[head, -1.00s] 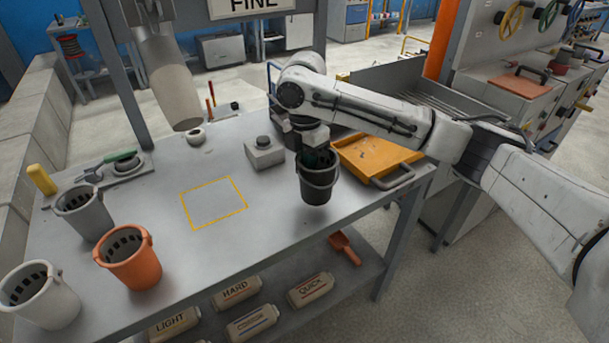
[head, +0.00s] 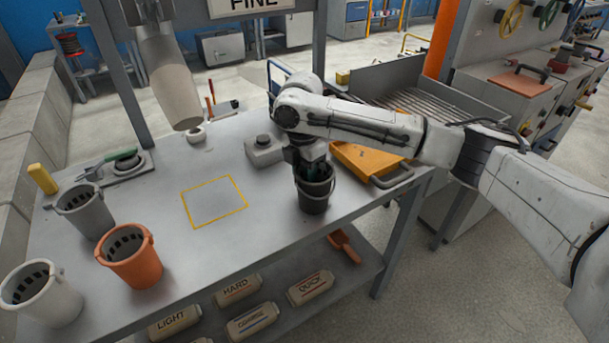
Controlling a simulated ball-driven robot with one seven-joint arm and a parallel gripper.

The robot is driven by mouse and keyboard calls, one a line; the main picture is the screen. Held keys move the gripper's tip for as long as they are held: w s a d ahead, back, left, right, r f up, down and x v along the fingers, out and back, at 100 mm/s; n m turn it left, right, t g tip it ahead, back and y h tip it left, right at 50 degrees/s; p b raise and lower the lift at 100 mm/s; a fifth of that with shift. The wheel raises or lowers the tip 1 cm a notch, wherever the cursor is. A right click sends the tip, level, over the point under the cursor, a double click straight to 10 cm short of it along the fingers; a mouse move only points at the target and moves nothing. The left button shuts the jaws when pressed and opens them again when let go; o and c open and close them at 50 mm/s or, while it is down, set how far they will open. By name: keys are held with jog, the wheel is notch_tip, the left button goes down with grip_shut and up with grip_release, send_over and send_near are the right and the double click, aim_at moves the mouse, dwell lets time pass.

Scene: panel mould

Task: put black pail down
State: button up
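The black pail (head: 314,197) is upright at the front right part of the grey worktable (head: 150,225), left of an orange tray. It appears to rest on the tabletop, though its base contact is hard to make out. My gripper (head: 312,172) points down at the pail's mouth, with its fingertips at or inside the rim. The fingers are dark and mostly hidden by the rim and the wrist, so I cannot tell whether they are shut on the pail.
A yellow outlined square (head: 214,202) on the table is empty. A grey block with a knob (head: 265,150) and the orange tray (head: 367,160) are near the pail. Grey (head: 85,212), orange (head: 131,258) and white (head: 42,294) pails stand at the left. A spout (head: 172,90) hangs over the back.

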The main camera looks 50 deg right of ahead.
jog(key=shift+o, duration=0.4)
jog(key=shift+r, duration=0.15)
notch_tip(320, 180, up, 12)
jog(key=shift+w+d+b, duration=0.15)
jog(key=shift+w+b, duration=0.2)
